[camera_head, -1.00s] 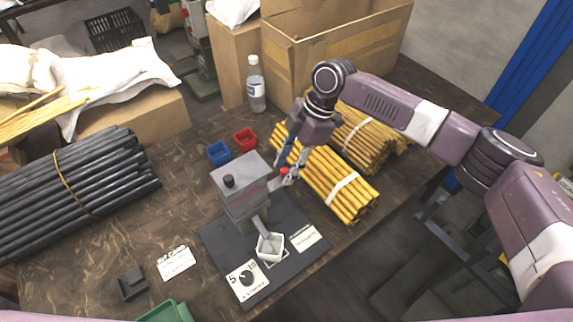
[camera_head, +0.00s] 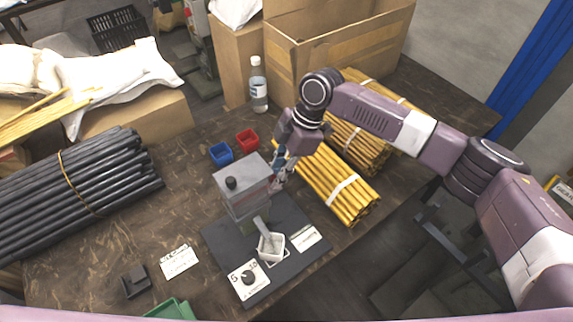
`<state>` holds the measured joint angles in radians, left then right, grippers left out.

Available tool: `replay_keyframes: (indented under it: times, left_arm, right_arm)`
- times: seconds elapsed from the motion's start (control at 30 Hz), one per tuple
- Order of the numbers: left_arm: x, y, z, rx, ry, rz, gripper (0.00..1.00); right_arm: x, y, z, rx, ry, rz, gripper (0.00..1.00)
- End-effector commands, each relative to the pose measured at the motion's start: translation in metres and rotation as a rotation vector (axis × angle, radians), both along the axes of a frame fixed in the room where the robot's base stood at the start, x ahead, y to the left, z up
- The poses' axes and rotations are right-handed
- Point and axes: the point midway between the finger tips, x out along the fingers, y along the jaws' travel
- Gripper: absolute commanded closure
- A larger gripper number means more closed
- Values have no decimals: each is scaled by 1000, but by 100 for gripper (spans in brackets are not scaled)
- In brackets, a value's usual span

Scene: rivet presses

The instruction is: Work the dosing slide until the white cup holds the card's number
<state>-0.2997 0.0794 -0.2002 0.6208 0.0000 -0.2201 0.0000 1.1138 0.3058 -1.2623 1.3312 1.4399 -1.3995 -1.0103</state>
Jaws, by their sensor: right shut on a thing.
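The grey dosing dispenser (camera_head: 243,185) stands on a dark base plate (camera_head: 290,215), with a black knob on top and a chute at its front. The white cup (camera_head: 271,247) sits upright under the chute; its contents are too small to tell. A white card (camera_head: 178,261) lies on the table left of the plate; its writing is unreadable. My right gripper (camera_head: 277,181) is at the dispenser's right side, shut on the dosing slide, whose handle is mostly hidden by the fingers. My left gripper is not in view.
A dial (camera_head: 248,279) and a white label (camera_head: 306,238) are on the base plate. Blue (camera_head: 220,154) and red (camera_head: 247,139) bins stand behind the dispenser. Yellow rod bundles (camera_head: 340,185) lie close to its right. A black block (camera_head: 135,281) and green bin (camera_head: 172,309) are in front left.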

Motion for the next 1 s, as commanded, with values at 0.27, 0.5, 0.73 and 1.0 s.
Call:
replay_keyframes:
  times: [0.27,0.5,0.73,1.0]
  left_arm:
    - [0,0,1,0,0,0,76]
    - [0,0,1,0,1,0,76]
    - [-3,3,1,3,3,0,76]
    - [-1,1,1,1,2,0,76]
  right_arm:
    - [-4,6,2,6,3,4,100]
    - [-3,5,1,5,2,2,66]
    - [-2,3,2,3,1,1,66]
    - [4,-9,36,4,-2,1,66]
